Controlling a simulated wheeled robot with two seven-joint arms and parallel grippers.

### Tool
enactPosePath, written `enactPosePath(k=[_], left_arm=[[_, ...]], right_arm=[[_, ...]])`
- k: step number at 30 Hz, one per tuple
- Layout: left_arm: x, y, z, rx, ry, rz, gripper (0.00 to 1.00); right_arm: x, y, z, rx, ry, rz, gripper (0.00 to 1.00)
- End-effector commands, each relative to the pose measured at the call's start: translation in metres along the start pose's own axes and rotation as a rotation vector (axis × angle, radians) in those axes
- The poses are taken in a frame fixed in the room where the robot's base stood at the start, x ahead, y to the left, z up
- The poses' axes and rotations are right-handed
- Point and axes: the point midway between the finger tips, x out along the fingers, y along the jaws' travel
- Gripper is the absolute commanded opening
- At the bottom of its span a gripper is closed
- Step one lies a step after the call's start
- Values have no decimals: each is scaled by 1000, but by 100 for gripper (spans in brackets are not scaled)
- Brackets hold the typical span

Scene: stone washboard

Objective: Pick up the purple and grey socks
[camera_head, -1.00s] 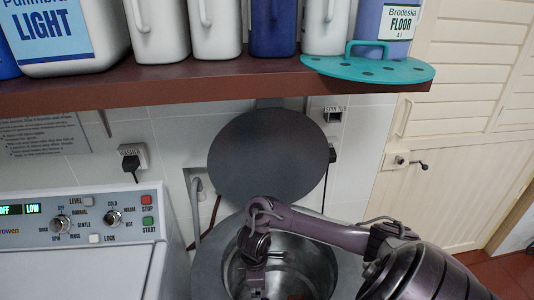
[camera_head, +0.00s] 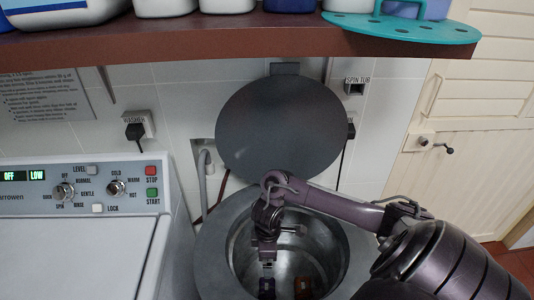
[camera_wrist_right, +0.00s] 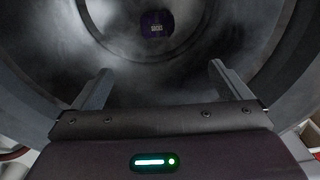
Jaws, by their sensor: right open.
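My right gripper (camera_head: 267,266) reaches down into the open metal spin tub (camera_head: 214,262) in the head view. In the right wrist view the gripper (camera_wrist_right: 160,78) is open, its two fingers wide apart with nothing between them. A small dark purple item (camera_head: 267,286) with a pale marking lies low in the tub, just below the gripper. The purple item also shows ahead of the fingers in the right wrist view (camera_wrist_right: 156,24). I cannot tell for certain that it is a sock. No grey sock can be made out. My left gripper is not in view.
The tub's round lid (camera_head: 280,130) stands open behind. A washer (camera_head: 85,240) is at left. A brown shelf (camera_head: 200,40) with bottles and a teal holder (camera_head: 405,28) runs above.

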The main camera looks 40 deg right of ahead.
Motion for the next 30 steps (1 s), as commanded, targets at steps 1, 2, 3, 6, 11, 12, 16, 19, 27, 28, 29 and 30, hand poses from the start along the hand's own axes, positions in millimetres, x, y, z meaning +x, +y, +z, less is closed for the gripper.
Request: enactPosePath(k=[1,2,3,6,11,12,16,19,27,28,29,30], left_arm=[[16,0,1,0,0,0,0],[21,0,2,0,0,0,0],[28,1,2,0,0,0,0],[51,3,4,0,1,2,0],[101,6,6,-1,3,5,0],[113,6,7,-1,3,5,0],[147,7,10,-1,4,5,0],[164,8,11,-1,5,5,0],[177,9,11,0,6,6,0],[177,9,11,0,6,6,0],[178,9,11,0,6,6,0],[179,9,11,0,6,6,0]], right_arm=[[16,0,0,0,0,0,97],[21,0,0,0,0,0,97],[28,0,0,0,-1,0,97],[51,0,0,0,-1,0,97],[101,0,0,0,-1,0,97],[114,0,0,0,-1,0,97],[147,0,0,0,0,0,97],[164,0,0,0,0,1,97],[182,0,0,1,-1,-1,97],[185,0,0,2,-1,-1,97],[188,0,0,2,-1,-2,97],[193,0,1,2,-1,-3,97]])
